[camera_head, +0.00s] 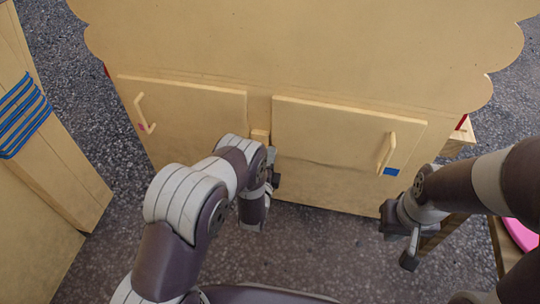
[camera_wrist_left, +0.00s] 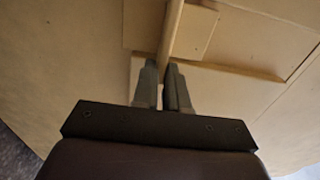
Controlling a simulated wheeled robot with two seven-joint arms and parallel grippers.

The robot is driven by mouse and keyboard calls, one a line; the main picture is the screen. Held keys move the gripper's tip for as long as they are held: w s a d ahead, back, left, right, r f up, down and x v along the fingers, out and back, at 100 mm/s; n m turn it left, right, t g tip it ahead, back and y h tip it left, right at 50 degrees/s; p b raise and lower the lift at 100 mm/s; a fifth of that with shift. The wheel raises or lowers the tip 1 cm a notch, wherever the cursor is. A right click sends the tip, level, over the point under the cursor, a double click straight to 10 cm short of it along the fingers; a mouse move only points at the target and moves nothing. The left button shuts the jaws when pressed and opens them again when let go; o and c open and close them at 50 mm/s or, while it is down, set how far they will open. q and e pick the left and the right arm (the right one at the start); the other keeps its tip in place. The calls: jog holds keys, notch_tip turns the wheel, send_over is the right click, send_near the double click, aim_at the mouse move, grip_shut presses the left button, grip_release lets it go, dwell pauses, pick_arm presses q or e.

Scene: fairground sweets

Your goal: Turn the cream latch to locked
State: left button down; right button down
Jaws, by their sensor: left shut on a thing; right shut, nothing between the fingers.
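The cream latch (camera_head: 260,135) is a small block on the front of the cream cabinet, between its two doors. My left gripper (camera_head: 271,166) is at the latch, and my wrist hides part of it in the head view. In the left wrist view the two fingertips of my left gripper (camera_wrist_left: 167,72) are shut on a narrow cream bar, the latch (camera_wrist_left: 172,30). Its exact angle is hard to tell. My right gripper (camera_head: 408,256) is shut and empty, low in front of the cabinet's right side.
The left door (camera_head: 190,115) and right door (camera_head: 335,135) look closed, each with a cream handle. A blue patch (camera_head: 391,171) is below the right handle. A cream panel with blue stripes (camera_head: 22,112) stands at the left.

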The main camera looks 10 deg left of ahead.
pick_arm(q)
jog(key=shift+f, duration=0.1)
dwell(0.3)
jog(key=c, duration=1.2)
grip_release()
jog(key=shift+o, duration=0.2)
jog(key=shift+s, duration=0.1)
jog(key=s+p, duration=0.5)
jog(key=s, duration=0.7)
jog(key=shift+s+a, duration=0.2)
jog(key=shift+s, duration=0.05)
